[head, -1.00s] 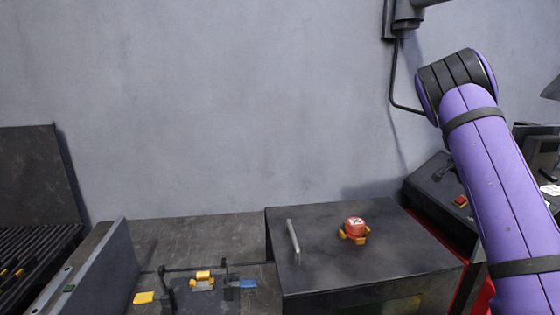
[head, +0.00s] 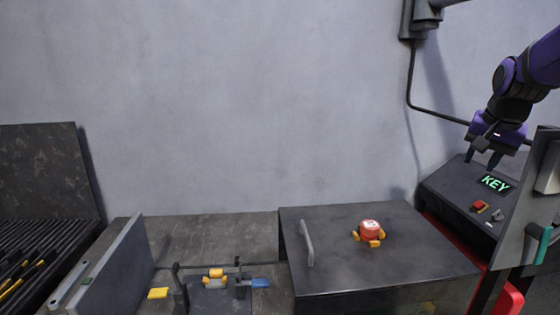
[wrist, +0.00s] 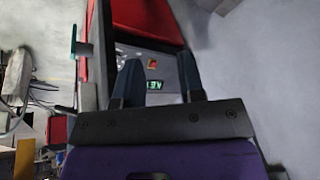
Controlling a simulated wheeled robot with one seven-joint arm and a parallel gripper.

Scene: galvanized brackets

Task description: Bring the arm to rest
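My purple arm comes in from the upper right in the head view. My gripper (head: 483,158) points down above the back of a dark control box. In the wrist view my gripper's two dark fingers (wrist: 159,85) stand apart with nothing between them. The control box (head: 452,190) has a green lit display reading KEY (head: 494,183) and a red button (head: 478,206). The display also shows between the fingers in the wrist view (wrist: 154,86).
A dark cabinet (head: 340,265) with a grey handle (head: 307,243) carries a red-and-orange object (head: 370,232). A fixture with yellow and blue parts (head: 215,280) stands left of it. A grey upright panel (head: 105,265) and slatted rack (head: 40,245) are further left. A cable (head: 412,80) runs down the wall.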

